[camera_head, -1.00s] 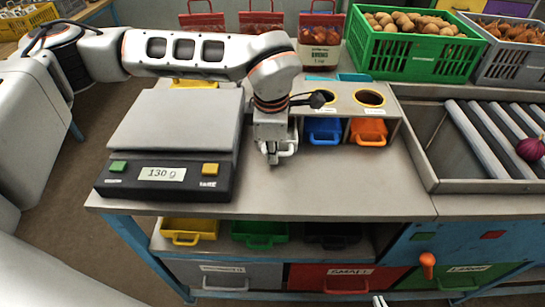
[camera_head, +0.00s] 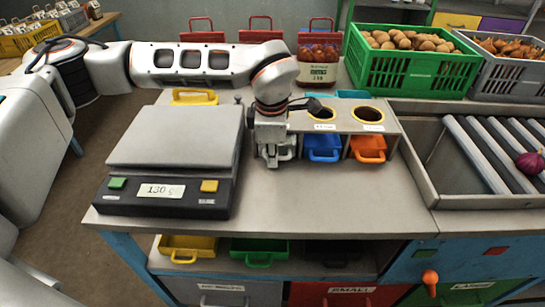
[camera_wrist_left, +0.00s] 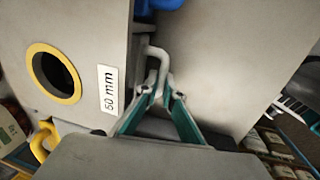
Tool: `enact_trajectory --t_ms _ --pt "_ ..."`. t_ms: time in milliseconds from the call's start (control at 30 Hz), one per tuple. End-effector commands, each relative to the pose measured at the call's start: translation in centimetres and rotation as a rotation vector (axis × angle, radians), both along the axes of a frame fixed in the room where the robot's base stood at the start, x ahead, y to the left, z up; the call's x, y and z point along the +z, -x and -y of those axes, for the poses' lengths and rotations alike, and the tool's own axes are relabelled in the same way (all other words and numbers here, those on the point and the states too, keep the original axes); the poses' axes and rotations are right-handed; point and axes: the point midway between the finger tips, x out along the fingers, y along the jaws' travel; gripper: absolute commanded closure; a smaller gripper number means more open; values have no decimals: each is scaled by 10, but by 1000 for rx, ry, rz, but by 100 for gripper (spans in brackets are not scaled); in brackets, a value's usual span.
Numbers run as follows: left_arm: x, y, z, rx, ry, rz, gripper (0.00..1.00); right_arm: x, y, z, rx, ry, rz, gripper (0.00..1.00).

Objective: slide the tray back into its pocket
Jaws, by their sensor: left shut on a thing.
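The sizing box (camera_head: 345,121) stands on the workbench with round yellow-rimmed holes in its top and pockets in its front. A pale grey tray (camera_head: 288,148) is at its left pocket, partly hidden behind my left gripper (camera_head: 271,162). In the left wrist view my left gripper (camera_wrist_left: 164,93) is shut on the bent grey tray handle (camera_wrist_left: 157,62), beside the 50 mm label (camera_wrist_left: 109,90). How deep the tray sits is hard to tell. A blue tray (camera_head: 323,147) and an orange tray (camera_head: 368,149) sit in the neighbouring pockets. My right gripper is out of view.
A scale (camera_head: 167,190) reading 130 g stands close on the left, with a yellow tray (camera_head: 195,97) behind it. A roller tray (camera_head: 437,185) with an onion (camera_head: 529,163) is at right. Green crate (camera_head: 410,65) behind. The bench front (camera_head: 320,198) is clear.

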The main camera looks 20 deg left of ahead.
Motion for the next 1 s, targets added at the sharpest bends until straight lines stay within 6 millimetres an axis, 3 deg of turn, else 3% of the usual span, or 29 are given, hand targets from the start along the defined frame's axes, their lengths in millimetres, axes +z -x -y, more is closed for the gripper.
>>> enact_trajectory --t_ms 133,200,233,733,867,1000 --pt "0 0 0 0 0 1 100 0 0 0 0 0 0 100" --pt "0 0 0 0 0 1 78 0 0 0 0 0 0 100" --pt "0 0 0 0 0 1 74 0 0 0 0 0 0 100" --pt "4 -3 -1 2 1 11 74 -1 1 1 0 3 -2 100" --pt "18 -2 0 2 2 16 74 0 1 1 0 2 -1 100" --pt "44 3 1 3 2 17 74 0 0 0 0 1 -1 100"
